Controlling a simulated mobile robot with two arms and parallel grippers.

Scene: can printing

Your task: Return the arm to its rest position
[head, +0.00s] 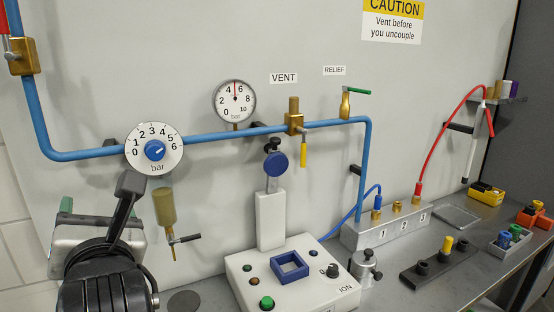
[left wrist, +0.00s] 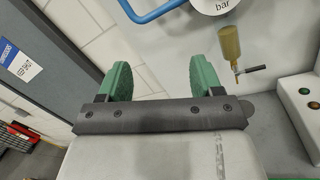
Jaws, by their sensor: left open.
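My left gripper (head: 88,214) is at the lower left of the head view, in front of the grey panel and partly hidden by my own dark arm link. In the left wrist view, its two green fingers (left wrist: 160,80) stand wide apart with nothing between them. Behind them are the white block wall and the panel's left edge. The fingers touch nothing that I can see. My right gripper is in neither view.
A blue pipe (head: 220,135) with a pressure dial (head: 154,149) and gauge (head: 235,101) crosses the panel. The printing unit (head: 245,264) stands on the bench, with black holder (head: 430,268) and bins further right.

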